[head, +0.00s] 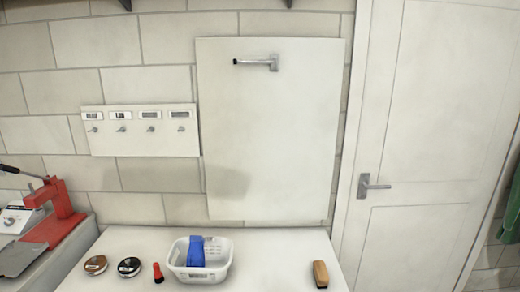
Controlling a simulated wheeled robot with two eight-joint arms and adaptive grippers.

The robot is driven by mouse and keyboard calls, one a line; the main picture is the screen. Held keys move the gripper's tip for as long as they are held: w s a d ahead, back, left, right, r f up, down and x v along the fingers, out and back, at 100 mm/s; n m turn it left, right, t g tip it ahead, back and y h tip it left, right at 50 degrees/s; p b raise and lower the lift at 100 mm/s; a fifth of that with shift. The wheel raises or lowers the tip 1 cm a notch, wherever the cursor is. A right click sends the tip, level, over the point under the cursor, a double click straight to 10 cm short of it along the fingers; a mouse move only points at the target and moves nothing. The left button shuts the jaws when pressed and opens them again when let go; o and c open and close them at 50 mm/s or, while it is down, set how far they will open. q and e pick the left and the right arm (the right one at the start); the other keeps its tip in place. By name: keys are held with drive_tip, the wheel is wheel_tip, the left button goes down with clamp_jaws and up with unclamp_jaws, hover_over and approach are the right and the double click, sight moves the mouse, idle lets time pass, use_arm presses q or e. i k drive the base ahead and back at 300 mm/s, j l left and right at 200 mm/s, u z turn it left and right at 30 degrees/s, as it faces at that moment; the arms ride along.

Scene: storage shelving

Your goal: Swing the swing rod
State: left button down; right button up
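A short metal rod (252,62) sticks out near the top of a large white board (270,140) on the wall; I take it to be the swing rod. Its mount is at the right end, and its dark tip points left. The rod looks about level. Neither of my grippers shows in the head view, and nothing is seen touching the rod. A soft dark shadow falls on the lower left of the board.
Below the board, a white table (270,245) holds a white basket (201,274) with a blue item, two round tins, a small red-topped object and a brush (320,274). A hook rack (140,130) hangs left. A red press (55,200) stands far left; a door (415,140) is right.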

sight(236, 62)
drive_tip(key=i+j, duration=0.15)
drive_tip(key=i, duration=0.5)
drive_tip(key=i+j, duration=0.1)
drive_tip(key=i, duration=0.6)
